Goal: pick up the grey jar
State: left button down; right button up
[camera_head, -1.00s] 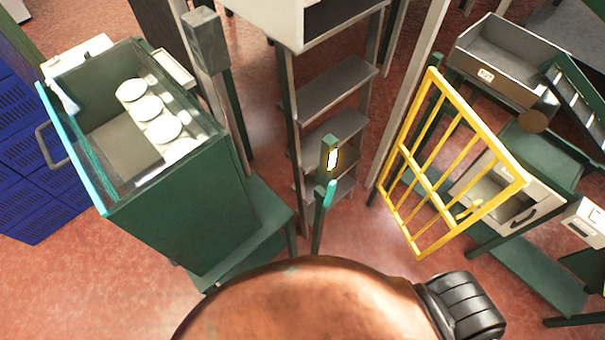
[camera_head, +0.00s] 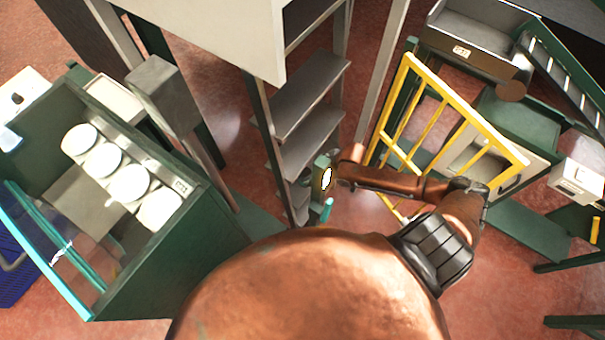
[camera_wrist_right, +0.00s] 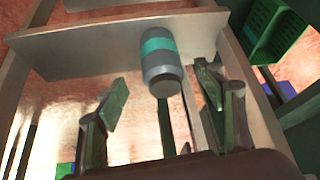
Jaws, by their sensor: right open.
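The grey jar (camera_wrist_right: 160,62), with a teal band and a darker end, shows in the right wrist view against a pale grey shelf board (camera_wrist_right: 85,50). My right gripper (camera_wrist_right: 162,88) is open and empty. Its two fingers are spread on either side of the jar's dark end in the picture, and the jar seems to lie beyond the fingertips. I cannot tell whether they touch it. In the head view my right arm reaches left to the shelf rack (camera_head: 300,105), where I cannot make out the jar. My left gripper is not in view.
A yellow barred gate (camera_head: 450,100) is close to my right arm. A green bin (camera_head: 190,245) with several white discs (camera_head: 128,183) stands at left. A grey drawer box (camera_head: 480,45) is at upper right.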

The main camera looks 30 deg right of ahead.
jog(key=shift+b+x, duration=0.35)
jog(key=shift+x, duration=0.8)
jog(key=b+x, duration=0.1)
jog(key=x, duration=0.3)
jog(key=shift+w+a+f, duration=0.1)
jog(key=shift+a+f, duration=0.05)
jog(key=shift+f, duration=0.1)
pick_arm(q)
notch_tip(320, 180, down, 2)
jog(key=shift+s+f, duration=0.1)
pick_arm(e)
jog(key=c, duration=1.3)
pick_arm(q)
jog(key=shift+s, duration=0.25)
pick_arm(e)
jog(key=shift+w, duration=0.1)
jog(key=shift+c, duration=0.4)
jog(key=shift+r, duration=0.2)
